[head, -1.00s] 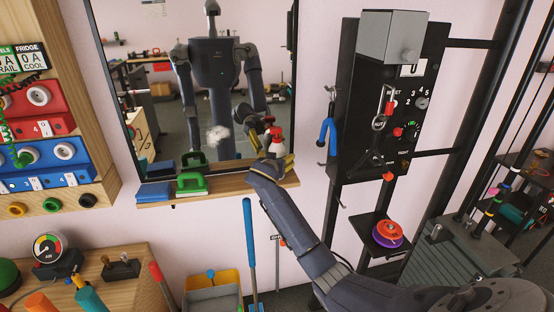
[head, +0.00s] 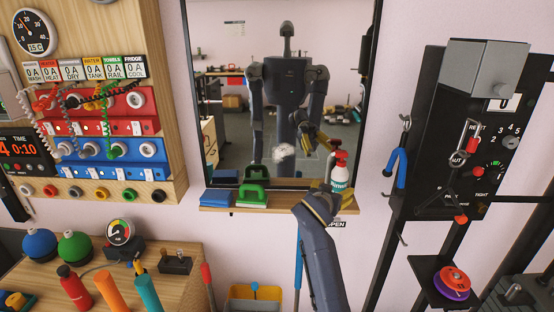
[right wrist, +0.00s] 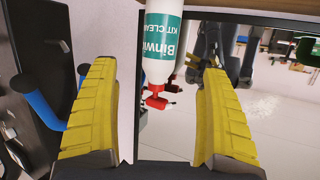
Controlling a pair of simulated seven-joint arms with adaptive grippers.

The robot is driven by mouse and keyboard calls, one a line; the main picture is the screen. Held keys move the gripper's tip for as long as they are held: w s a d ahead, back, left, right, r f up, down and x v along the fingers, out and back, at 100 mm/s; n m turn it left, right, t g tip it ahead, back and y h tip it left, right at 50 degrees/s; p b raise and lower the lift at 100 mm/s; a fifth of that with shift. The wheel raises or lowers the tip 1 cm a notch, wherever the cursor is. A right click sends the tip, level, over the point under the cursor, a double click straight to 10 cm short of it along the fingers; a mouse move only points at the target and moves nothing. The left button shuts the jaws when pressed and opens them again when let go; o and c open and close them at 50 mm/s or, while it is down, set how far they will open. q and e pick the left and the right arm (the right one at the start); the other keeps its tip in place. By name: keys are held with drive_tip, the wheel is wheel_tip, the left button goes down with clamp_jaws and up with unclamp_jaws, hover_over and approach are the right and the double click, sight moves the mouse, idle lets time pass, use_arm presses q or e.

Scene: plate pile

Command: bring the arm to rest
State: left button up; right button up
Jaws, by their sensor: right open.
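My right gripper (head: 326,200) is at the front edge of the mirror shelf (head: 215,208), just below and left of a white and teal spray bottle with a red head (head: 340,175). In the right wrist view its two yellow fingers (right wrist: 158,72) are wide apart with nothing gripped. The bottle (right wrist: 161,45) appears upside down there, beyond the gap between the fingers. In the head view the bottle stands upright on the shelf's right end. My right arm rises from the bottom of the head view. My left gripper is out of view.
A mirror (head: 240,110) with a whitish smudge stands behind the shelf. A green-handled block (head: 252,197) and blue cloth (head: 217,197) lie on the shelf. A black switch panel with a blue hook (head: 396,168) is at the right. Coloured panels and a wooden bench are at left.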

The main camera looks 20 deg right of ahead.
drive_tip(key=s+a+f+n+g+y, duration=0.15)
drive_tip(key=s+f+n, duration=0.45)
drive_tip(key=s+f, duration=0.6)
drive_tip(key=s+a+f+n+g+y, duration=0.1)
drive_tip(key=s+a+f+n+y, duration=0.3)
drive_tip(key=s+f, duration=0.75)
drive_tip(key=s+a+f+n, duration=0.25)
drive_tip(key=s+n, duration=0.35)
drive_tip(key=s, duration=1)
drive_tip(key=s+a+f+g+y, duration=0.2)
drive_tip(key=a+f, duration=0.1)
drive_tip(key=f, duration=1.4)
drive_tip(key=s+a+f+g+y, duration=0.1)
drive_tip(key=a+f+g, duration=0.1)
drive_tip(key=f, duration=1.4)
drive_tip(key=s+f+m+g+y, duration=0.1)
drive_tip(key=s+f+m+g, duration=0.1)
drive_tip(key=s+f, duration=1.7)
drive_tip(key=shift+s+m+g, duration=0.35)
drive_tip(key=shift+s+m, duration=0.45)
drive_tip(key=shift+s, duration=0.25)
